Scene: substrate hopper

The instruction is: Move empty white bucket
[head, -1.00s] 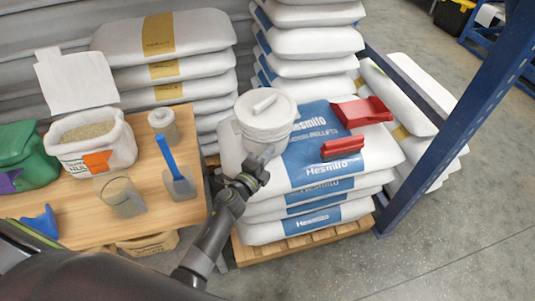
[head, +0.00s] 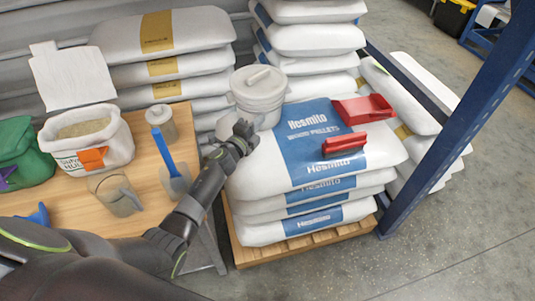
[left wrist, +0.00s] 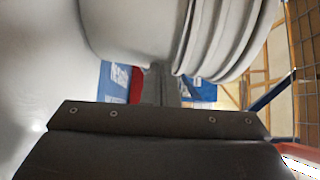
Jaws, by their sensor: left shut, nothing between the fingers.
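A white bucket (head: 258,98) with a lid and a raised grip on top stands upright at the back left of the top pellet sack (head: 250,165). My left gripper (head: 245,129) is at the near side of the bucket, shut and empty. In the left wrist view the bucket (left wrist: 130,25) fills the top, with its ribbed rim to the right. The shut fingers (left wrist: 158,85) point at its side; I cannot tell whether they touch. My right gripper is not in view.
A red scoop (head: 363,109) and a red brush-like tool (head: 344,145) lie on the sack. A wooden table (head: 75,215) at the left holds an open sack (head: 105,150), a jar and jugs. A blue rack post (head: 450,130) stands at the right.

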